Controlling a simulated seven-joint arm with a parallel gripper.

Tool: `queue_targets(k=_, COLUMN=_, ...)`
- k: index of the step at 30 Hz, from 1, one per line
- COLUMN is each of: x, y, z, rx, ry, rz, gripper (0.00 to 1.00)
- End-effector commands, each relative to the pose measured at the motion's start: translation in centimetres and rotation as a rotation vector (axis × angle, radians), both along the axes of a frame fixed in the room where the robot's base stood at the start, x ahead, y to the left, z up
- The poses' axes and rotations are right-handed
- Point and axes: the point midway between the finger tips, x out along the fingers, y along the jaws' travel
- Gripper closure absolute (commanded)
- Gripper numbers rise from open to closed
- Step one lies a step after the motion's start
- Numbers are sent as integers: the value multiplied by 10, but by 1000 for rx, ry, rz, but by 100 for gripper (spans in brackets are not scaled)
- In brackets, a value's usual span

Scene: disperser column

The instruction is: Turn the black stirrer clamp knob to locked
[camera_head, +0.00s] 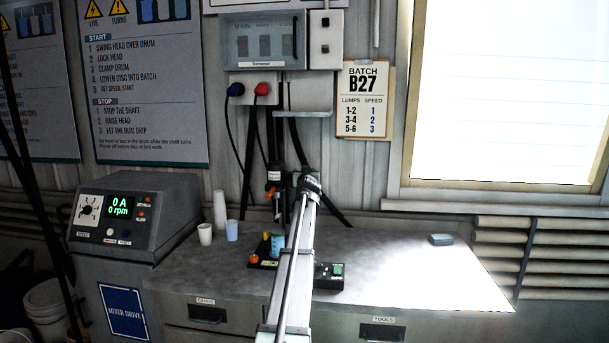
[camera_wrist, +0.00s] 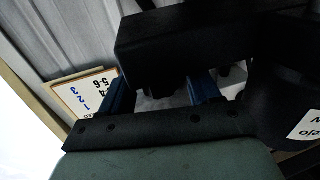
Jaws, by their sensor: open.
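The black stirrer motor (camera_head: 275,174) with a white label hangs on the stand above the bench in the head view. An orange part (camera_head: 270,191) shows just below it. My arm reaches up from the bottom to the stirrer's right side, and hides my gripper's fingers there. In the wrist view my gripper (camera_wrist: 163,88) is open, its two blue fingers apart. A black block (camera_wrist: 190,42) crosses in front of the finger ends. A black cylinder (camera_wrist: 270,85) with a white label stands at the right. I cannot make out the clamp knob or its setting.
A control box (camera_head: 135,213) reading 0 rpm stands at the left. Cups (camera_head: 205,234) stand on the bench (camera_head: 390,255), near a small blue beaker (camera_head: 277,243). A batch clipboard (camera_head: 363,100) hangs on the wall. The bench's right side is mostly clear.

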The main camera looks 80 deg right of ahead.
Motion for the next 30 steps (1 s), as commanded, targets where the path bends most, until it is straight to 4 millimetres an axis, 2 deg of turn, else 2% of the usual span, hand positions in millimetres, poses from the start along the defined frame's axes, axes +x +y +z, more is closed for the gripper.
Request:
queue_targets(k=5, x=-1, y=4, z=0, rx=0, ry=0, rz=0, gripper=38)
queue_targets(k=11, x=-4, y=23, z=-1, rx=0, ry=0, rz=0, gripper=38)
queue_targets(k=24, x=-22, y=103, z=-1, rx=0, ry=0, rz=-1, gripper=38)
queue_targets(k=30, x=-27, y=130, z=-1, rx=0, ry=0, rz=0, gripper=38)
